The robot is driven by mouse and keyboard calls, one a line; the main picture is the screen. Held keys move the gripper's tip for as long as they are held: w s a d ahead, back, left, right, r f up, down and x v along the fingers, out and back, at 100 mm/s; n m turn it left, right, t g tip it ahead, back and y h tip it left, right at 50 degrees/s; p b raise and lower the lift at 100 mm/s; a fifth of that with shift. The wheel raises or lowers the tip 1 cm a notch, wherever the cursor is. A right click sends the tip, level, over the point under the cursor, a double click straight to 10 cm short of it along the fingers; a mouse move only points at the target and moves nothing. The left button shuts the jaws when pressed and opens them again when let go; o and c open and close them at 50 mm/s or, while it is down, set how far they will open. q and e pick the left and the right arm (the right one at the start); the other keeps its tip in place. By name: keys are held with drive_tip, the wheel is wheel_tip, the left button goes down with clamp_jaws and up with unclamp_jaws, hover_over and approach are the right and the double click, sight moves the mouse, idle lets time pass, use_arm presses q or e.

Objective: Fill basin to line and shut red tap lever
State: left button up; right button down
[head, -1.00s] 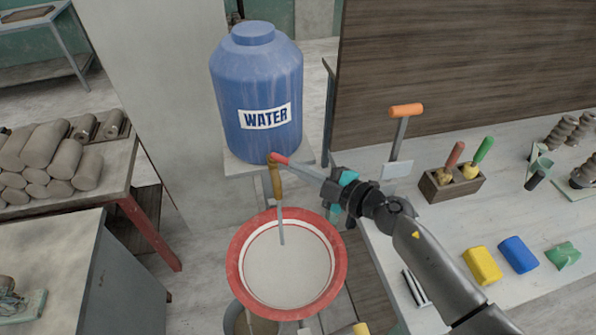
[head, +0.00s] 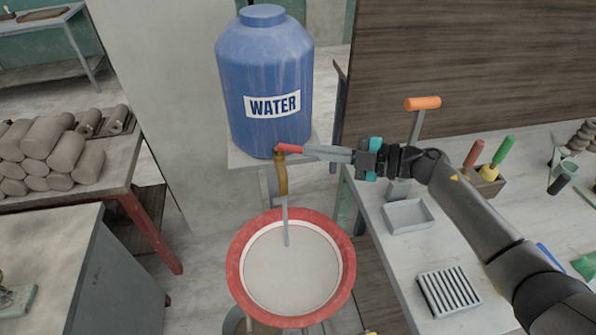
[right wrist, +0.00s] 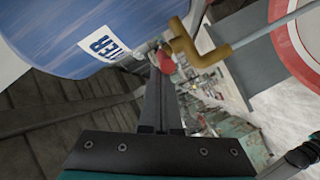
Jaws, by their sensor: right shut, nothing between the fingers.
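The red tap lever (head: 289,148) sticks out to the right from the top of the brass tap (head: 281,178) below the blue water barrel (head: 264,80). A thin stream of water (head: 286,222) runs from the tap into the red-rimmed basin (head: 239,270). Greyish water covers the basin's inside, with a pale band and thin line around it near the rim. My right gripper (head: 308,151) is shut and empty, its tips at the lever's outer end; contact cannot be told for sure. The right wrist view shows the lever (right wrist: 166,62) just beyond the fingers. My left gripper is out of view.
A worktable on the right holds a grey tray (head: 408,216), a ribbed block (head: 448,291), an orange-handled tool (head: 422,104) and a tool holder. Clay rolls (head: 50,150) lie on the left table. A grey cabinet (head: 120,270) stands at the lower left.

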drive_tip(key=shift+w+d+f+n+g+y+b, duration=0.2)
drive_tip(key=shift+w+f+n+g+y+b, duration=0.1)
drive_tip(key=shift+w+n+g+b, duration=0.4)
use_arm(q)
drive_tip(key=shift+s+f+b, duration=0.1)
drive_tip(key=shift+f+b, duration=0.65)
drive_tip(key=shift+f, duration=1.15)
use_arm(e)
drive_tip(key=shift+w+d+r, duration=0.2)
drive_tip(key=shift+w+r, duration=0.05)
drive_tip(key=shift+w, duration=0.45)
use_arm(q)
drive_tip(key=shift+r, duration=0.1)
use_arm(e)
drive_tip(key=shift+r, duration=0.15)
